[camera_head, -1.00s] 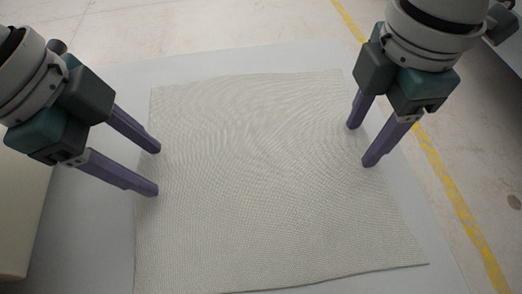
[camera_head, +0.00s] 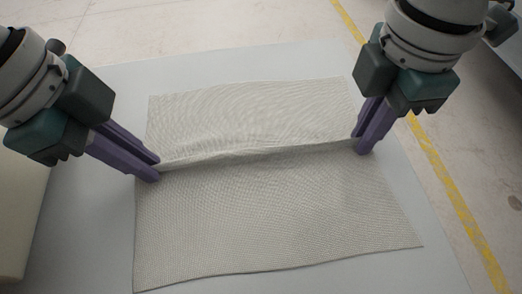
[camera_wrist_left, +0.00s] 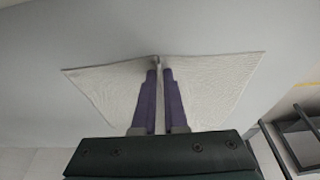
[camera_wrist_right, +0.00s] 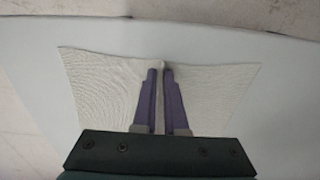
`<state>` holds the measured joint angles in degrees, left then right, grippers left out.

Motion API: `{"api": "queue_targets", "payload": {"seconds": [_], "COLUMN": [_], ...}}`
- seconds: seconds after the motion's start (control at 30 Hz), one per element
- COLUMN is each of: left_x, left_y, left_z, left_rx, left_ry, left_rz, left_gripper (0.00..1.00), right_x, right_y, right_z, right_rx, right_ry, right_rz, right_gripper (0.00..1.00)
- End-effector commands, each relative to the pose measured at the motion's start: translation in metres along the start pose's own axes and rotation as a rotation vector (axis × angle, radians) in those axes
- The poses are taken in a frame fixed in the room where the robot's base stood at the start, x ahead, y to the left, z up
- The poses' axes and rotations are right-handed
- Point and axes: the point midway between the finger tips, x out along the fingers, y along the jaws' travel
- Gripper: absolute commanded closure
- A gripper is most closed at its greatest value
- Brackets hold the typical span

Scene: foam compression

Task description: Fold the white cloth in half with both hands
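The white cloth (camera_head: 270,215) lies spread on the pale table, with a raised ridge running across its middle from left to right. My left gripper (camera_head: 157,169) is closed on the cloth's left edge at the ridge's end. My right gripper (camera_head: 358,145) is closed on the right edge at the ridge's other end. In the left wrist view, the purple fingers (camera_wrist_left: 159,68) pinch a small fold, with cloth (camera_wrist_left: 215,80) on both sides. In the right wrist view, the fingers (camera_wrist_right: 160,70) likewise hold a pinch of the cloth (camera_wrist_right: 105,85).
The pale table (camera_head: 80,220) has bare room around the cloth. A cream block (camera_head: 20,215) stands at the left edge. A yellow line (camera_head: 450,190) runs along the floor at the right, beyond the table.

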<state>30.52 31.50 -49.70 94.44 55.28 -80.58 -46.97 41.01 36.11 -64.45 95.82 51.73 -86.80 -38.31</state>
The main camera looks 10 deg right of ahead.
Motion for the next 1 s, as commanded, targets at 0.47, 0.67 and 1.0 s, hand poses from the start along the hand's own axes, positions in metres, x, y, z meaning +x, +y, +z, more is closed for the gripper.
{"api": "queue_targets", "payload": {"seconds": [0.47, 0.67, 1.0], "left_x": [0.0006, 0.0007, -0.0015], "left_y": [0.0004, 0.0004, 0.0004], "left_z": [0.0006, 0.0006, 0.0000], "left_rx": [-0.001, 0.000, -0.001], "left_ry": [-0.002, -0.002, -0.002], "left_rz": [0.001, 0.001, 0.001], "left_gripper": [1.00, 1.00, 1.00], "right_x": [0.0005, 0.0005, -0.0018], "right_y": [-0.0002, -0.0002, -0.0002], "right_z": [0.0002, 0.0002, 0.0002], "right_rx": [0.000, 0.000, 0.000], "right_ry": [-0.001, -0.001, -0.001], "right_rz": [-0.001, -0.001, -0.001], "right_gripper": [1.00, 1.00, 1.00]}}
